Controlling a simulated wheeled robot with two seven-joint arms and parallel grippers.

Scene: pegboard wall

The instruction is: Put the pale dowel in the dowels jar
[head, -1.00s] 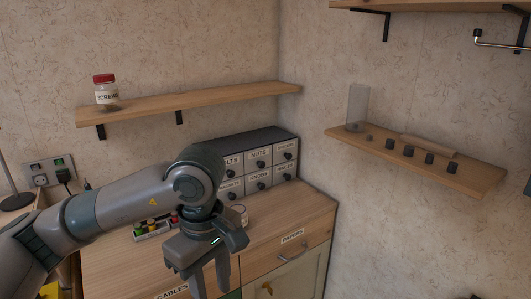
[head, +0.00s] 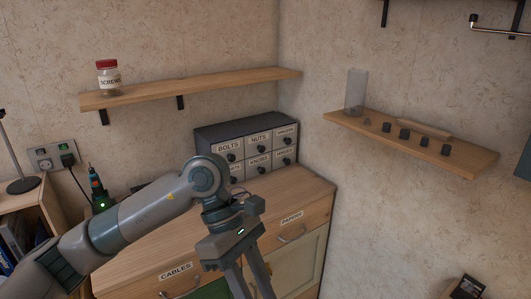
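A pale wooden rod (head: 425,128), which looks like the pale dowel, lies on the right wall shelf behind a row of small dark pieces. A clear, upright cylinder (head: 356,88) stands at that shelf's left end; I read no label on it. No jar with a readable dowels label shows. My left gripper (head: 250,284) points down in front of the wooden cabinet, far from the rod. Its two fingers are apart with nothing seen between them; the tips are near the picture's lower edge. My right gripper is not in view.
A red-lidded screws jar (head: 108,78) stands on the left wall shelf (head: 215,88). A labelled drawer unit (head: 245,129) sits on the cabinet top (head: 310,188), whose right part is clear. A dark object (head: 467,288) shows at the lower right.

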